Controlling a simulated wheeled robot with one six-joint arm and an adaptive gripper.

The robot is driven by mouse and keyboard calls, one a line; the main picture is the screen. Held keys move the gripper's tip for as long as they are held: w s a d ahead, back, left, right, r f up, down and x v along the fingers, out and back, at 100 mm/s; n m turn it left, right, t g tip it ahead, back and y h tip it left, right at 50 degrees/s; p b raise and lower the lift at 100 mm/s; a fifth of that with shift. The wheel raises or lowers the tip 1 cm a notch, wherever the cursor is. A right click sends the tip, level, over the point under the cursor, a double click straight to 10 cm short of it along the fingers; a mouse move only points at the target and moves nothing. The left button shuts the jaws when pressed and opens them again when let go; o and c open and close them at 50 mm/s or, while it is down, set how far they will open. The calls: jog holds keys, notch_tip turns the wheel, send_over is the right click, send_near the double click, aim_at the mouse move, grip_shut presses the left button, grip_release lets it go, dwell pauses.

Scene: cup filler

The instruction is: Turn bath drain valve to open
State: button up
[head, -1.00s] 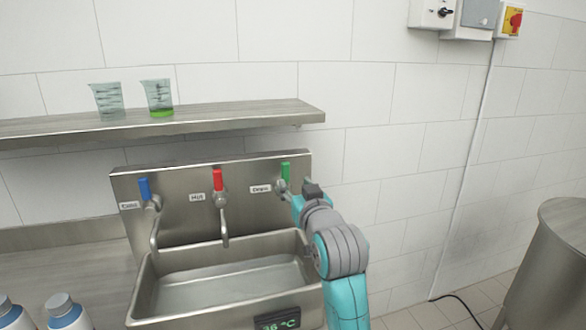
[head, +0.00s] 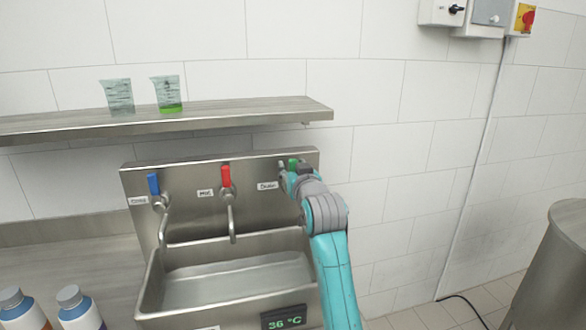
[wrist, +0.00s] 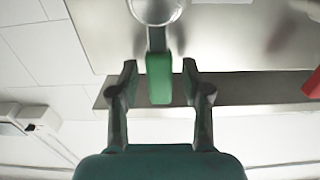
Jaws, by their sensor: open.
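The green drain valve handle (head: 293,163) is at the right end of the steel back panel, above a label reading Drain (head: 267,185). My gripper (head: 292,172) is at this handle in the head view, and the arm hides part of the valve. In the wrist view the green handle (wrist: 159,78) lies between the two open fingers of my gripper (wrist: 159,80), with a gap on each side. The valve's round metal body (wrist: 157,8) shows at the top edge. The steel bath (head: 230,325) is below the panel.
A shelf (head: 225,113) above holds two beakers. A display (head: 285,319) reads 36 °C. Bottles stand lower left, a metal drum (head: 560,265) at right.

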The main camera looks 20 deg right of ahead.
grip_shut()
jog(key=shift+d, duration=0.1)
jog(key=d+f+m, duration=0.6)
jog(key=f+m, duration=0.1)
jog(key=m, duration=1.1)
jog(key=shift+d, duration=0.3)
dwell(0.6)
grip_release()
